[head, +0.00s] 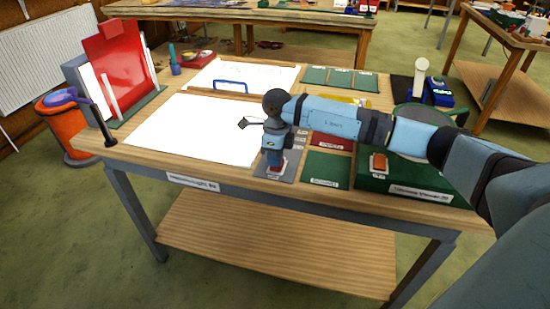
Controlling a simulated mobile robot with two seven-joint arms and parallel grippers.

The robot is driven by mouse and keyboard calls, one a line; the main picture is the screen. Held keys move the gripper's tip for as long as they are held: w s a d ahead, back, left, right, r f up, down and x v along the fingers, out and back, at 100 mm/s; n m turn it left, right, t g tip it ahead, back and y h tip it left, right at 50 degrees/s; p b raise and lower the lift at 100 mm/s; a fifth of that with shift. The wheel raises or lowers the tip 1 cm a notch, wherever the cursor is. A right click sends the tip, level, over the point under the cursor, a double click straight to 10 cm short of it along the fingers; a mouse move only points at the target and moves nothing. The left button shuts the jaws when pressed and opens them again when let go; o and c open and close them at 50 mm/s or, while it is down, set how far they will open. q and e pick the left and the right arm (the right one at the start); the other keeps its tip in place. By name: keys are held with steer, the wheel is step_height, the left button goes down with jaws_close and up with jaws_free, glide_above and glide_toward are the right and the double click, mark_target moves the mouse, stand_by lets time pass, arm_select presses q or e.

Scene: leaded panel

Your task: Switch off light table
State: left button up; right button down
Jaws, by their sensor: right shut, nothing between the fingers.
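The light table's panel (190,128) is a bright white sheet-like surface set in the wooden tabletop at the left. To its right, near the front edge, is a grey plate (291,174) with a small red and white part, perhaps a switch, mostly hidden by my right gripper. My right gripper (274,167) points straight down over this plate, shut and empty, with its tips at or just above the red part. I cannot tell whether they touch. My left gripper is out of view.
A green box (428,187) with an orange-red switch (379,162) stands to the right. Green trays (326,168) lie beside the plate. A blue handle (231,83) lies behind.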

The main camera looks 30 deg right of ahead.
steer(key=shift+s+a+f+h, duration=0.2)
steer(key=shift+f+h, duration=0.1)
steer(key=shift+f, duration=0.15)
steer(key=shift+s+r, duration=0.1)
steer(key=shift+r, duration=0.1)
steer(key=shift+f, duration=0.15)
steer(key=shift+w+d+b, duration=0.3)
steer(key=shift+w+d, duration=0.05)
steer(key=shift+d, duration=0.1)
steer(key=shift+w+d, duration=0.2)
